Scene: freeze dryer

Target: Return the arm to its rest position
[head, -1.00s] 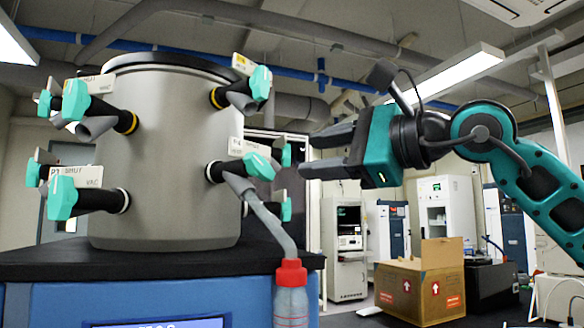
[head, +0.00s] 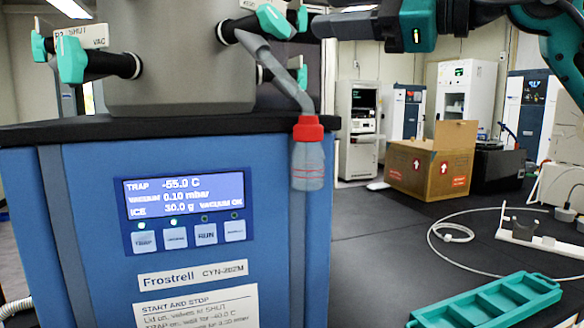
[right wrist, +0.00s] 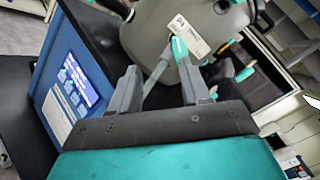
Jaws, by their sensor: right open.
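My right gripper (head: 330,24) is at the top of the head view, partly cut off by the upper edge. Its dark fingers point left toward the freeze dryer's drum (head: 180,60). In the right wrist view my right gripper (right wrist: 160,85) shows two grey fingers spread apart with nothing held between them. The drum with a turquoise valve handle (right wrist: 179,48) shows beyond the fingers. A flask with a red cap (head: 308,160) hangs upright from a grey bent tube at the dryer's right side, below my gripper. My left gripper is not in view.
The blue cabinet (head: 90,240) has a lit display (head: 185,193) reading TRAP -55.0 C. A turquoise tray (head: 490,302) lies on the dark surface at the lower right. An open cardboard box (head: 425,168) stands farther back. A white cable (head: 452,232) loops between them.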

